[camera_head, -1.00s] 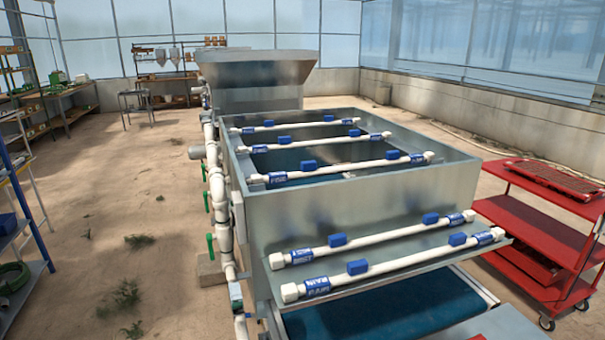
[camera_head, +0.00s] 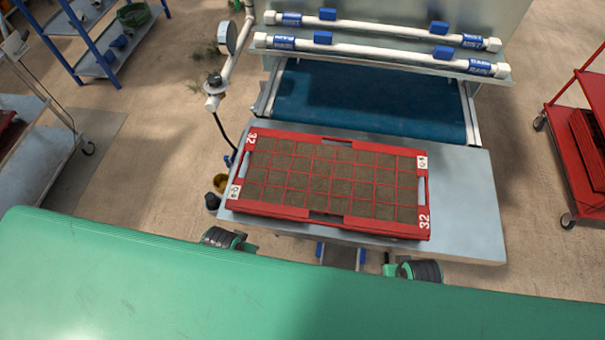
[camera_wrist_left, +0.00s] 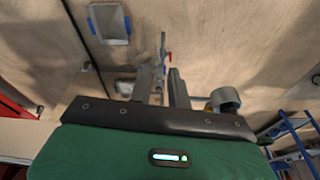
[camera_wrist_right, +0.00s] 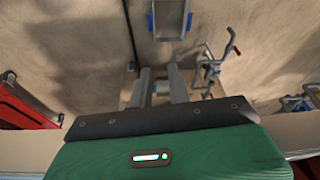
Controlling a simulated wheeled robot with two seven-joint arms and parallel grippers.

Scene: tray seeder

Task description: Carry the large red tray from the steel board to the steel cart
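The large red tray (camera_head: 335,220) lies flat on the steel board (camera_head: 468,205), in front of the blue belt. Its cells are filled with brown soil and its rim carries the number 32. The steel cart (camera_head: 40,155) stands at the left, partly cut off by the picture edge. My arms show at the board's near edge in the head view; their fingers are not clear there. My left gripper (camera_wrist_left: 163,90) is open and empty in its wrist view. My right gripper (camera_wrist_right: 160,88) is also open and empty. Neither is seen touching the tray.
The blue belt (camera_head: 370,103) and white spray pipes lie behind the tray. A red cart (camera_head: 580,165) stands at the right. A blue shelf (camera_head: 95,45) is at the far left. A gauge and pipe (camera_head: 225,60) rise near the board's left. A red item (camera_head: 8,130) is on the steel cart.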

